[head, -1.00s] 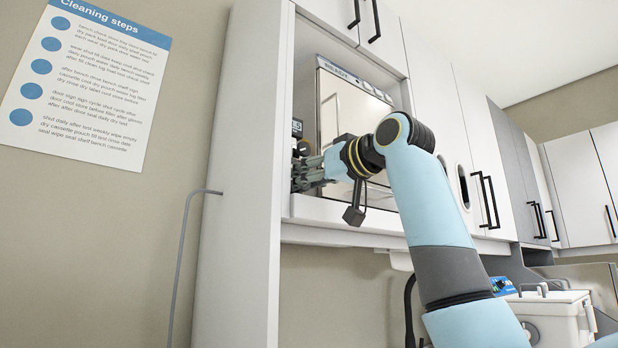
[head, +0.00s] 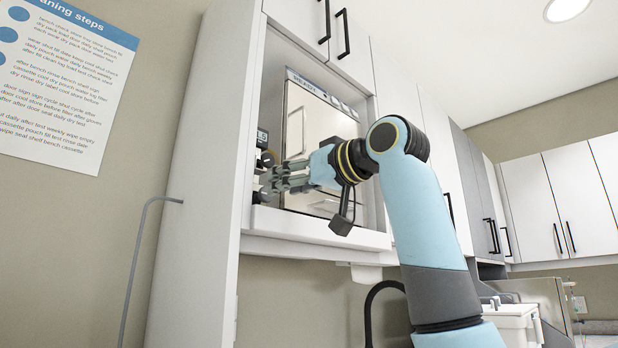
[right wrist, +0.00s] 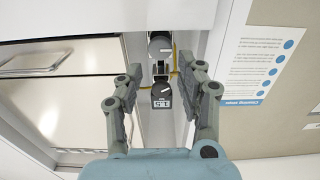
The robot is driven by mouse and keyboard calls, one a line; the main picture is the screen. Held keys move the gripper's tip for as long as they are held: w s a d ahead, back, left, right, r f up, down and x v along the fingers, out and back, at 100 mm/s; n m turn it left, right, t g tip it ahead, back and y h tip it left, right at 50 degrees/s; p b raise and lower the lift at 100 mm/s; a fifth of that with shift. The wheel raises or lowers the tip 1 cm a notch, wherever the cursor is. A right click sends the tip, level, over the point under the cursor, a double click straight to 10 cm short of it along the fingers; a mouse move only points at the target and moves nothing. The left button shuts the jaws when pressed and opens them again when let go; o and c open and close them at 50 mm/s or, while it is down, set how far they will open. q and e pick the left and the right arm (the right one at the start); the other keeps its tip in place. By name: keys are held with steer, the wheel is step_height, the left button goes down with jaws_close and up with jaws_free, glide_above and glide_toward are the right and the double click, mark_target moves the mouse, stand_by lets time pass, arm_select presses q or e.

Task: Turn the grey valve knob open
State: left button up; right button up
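The grey valve knob (right wrist: 160,46) is round with a pale pointer mark. In the right wrist view it sits in a narrow recess, beyond the fingertips and between their lines. A darker knob (right wrist: 160,90) with a pale pointer, beside a small digital display, sits lower in that view. My right gripper (right wrist: 166,70) is open, one finger on each side of the knobs, with no clear contact. My left gripper is out of view.
A steel-fronted autoclave (head: 315,140) fills the bay right beside the knobs. The bay's white side panel (head: 205,170) stands close on the left, with a grey hose (head: 137,240) outside it. A ledge (head: 320,232) runs beneath. A poster (head: 65,80) hangs on the wall.

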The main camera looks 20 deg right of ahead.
steer(key=v, duration=0.6)
steer(key=shift+s, duration=0.4)
steer(key=shift+d, duration=0.1)
